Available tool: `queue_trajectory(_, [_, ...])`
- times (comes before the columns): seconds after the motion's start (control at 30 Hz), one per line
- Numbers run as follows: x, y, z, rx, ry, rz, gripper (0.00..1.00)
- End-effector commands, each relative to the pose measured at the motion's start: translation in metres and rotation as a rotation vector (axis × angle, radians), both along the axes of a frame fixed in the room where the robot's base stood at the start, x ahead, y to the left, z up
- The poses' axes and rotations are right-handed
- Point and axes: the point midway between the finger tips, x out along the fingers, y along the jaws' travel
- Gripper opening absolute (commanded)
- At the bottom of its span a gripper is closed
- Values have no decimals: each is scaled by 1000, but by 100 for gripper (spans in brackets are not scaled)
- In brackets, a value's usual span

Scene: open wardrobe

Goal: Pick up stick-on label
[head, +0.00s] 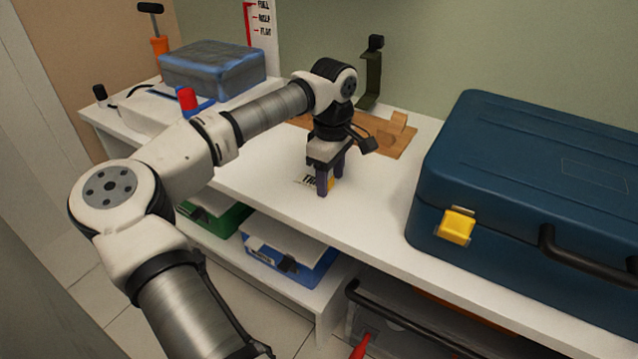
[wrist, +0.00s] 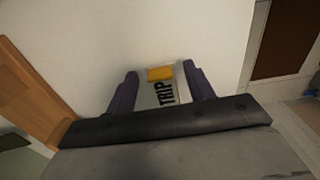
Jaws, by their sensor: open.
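The stick-on label (wrist: 165,92) lies on the white shelf top, pale with dark lettering reading "TRIP" and a yellow-orange patch at one end. In the head view the label (head: 305,180) shows partly beside and behind my gripper's fingers. My gripper (head: 329,188) points down over it, with its purple fingers apart. In the wrist view my gripper's fingers (wrist: 161,88) stand on either side of the label. The label's near end is hidden by the gripper body. I cannot tell whether the fingers touch it.
A large blue case (head: 520,180) with a yellow latch stands to the right on the shelf top (head: 385,215). A wooden board (head: 395,142) lies behind my gripper. A blue-grey box (head: 212,70) stands at the back left. Boxes, including a blue one (head: 290,255), sit on the lower shelf.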

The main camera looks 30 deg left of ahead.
Motion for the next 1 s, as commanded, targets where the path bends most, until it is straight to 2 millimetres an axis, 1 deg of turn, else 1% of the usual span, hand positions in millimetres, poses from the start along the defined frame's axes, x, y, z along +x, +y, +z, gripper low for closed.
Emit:
queue_trajectory(0.1, [0, 0, 1, 0, 0, 0, 53])
queue_trajectory(0.13, [0, 0, 1, 0, 0, 0, 51])
queue_trajectory(0.4, [0, 0, 1, 0, 0, 0, 16])
queue_trajectory(0.5, [0, 0, 1, 0, -1, 0, 5])
queue_trajectory(0.83, [0, 0, 4, 0, -1, 0, 5])
queue_trajectory(0.93, [1, 0, 14, 1, -2, 1, 5])
queue_trajectory(1.0, [1, 0, 27, 2, -2, 1, 5])
